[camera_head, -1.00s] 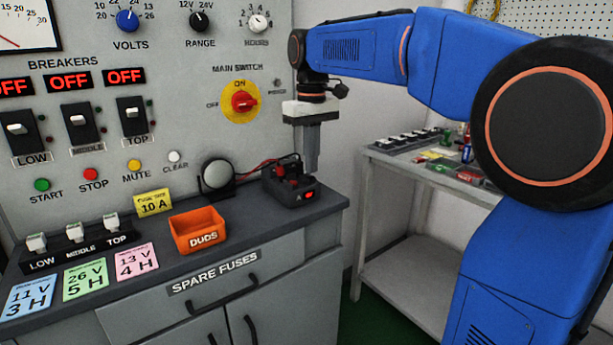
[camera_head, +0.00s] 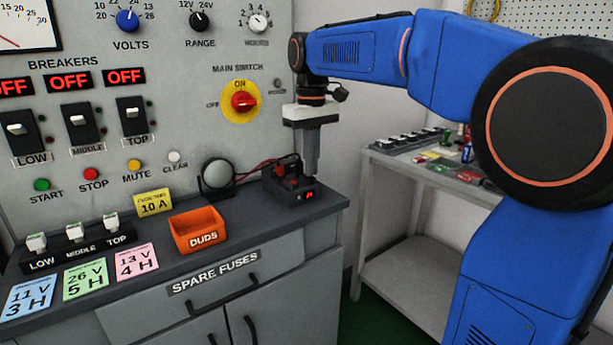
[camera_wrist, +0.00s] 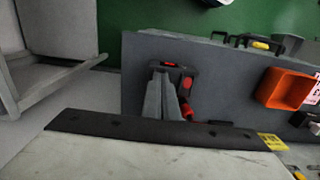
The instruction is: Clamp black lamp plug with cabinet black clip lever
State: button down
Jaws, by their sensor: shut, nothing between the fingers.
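A black clip block (camera_head: 284,192) with red parts and a small lit red display sits at the right end of the cabinet top. Red and dark leads run from it toward a round grey lamp (camera_head: 217,174) in a black holder. My gripper (camera_head: 313,174) points down, shut and empty, at the right side of the block. In the wrist view my fingers (camera_wrist: 172,118) overlap the block (camera_wrist: 187,73) and hide part of it. Red pieces show at its top and beside the fingertips. I cannot clearly tell the black plug from the black lever, or whether my fingers touch the block.
An orange DUDS bin (camera_head: 198,230) stands left of the block on the cabinet top (camera_head: 245,217). The switch panel (camera_head: 190,90) rises behind. A grey side bench (camera_head: 400,157) with small parts stands to the right, across a gap.

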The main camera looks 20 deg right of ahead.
jog(key=shift+f, duration=0.4)
dwell(0.3)
jog(key=shift+r, duration=2.5)
jog(key=s+d+f+m+t, duration=0.1)
jog(key=s+d+f+t, duration=0.1)
jog(key=s+f, duration=1)
jog(key=s+d+f+m+t, duration=0.2)
jog(key=s+d+f, duration=0.1)
jog(key=s+f, duration=0.9)
jog(key=s, duration=0.4)
jog(key=shift+s+d+f+m+t, duration=0.2)
jog(key=shift+s+m+t, duration=0.1)
jog(key=shift+t, duration=0.1)
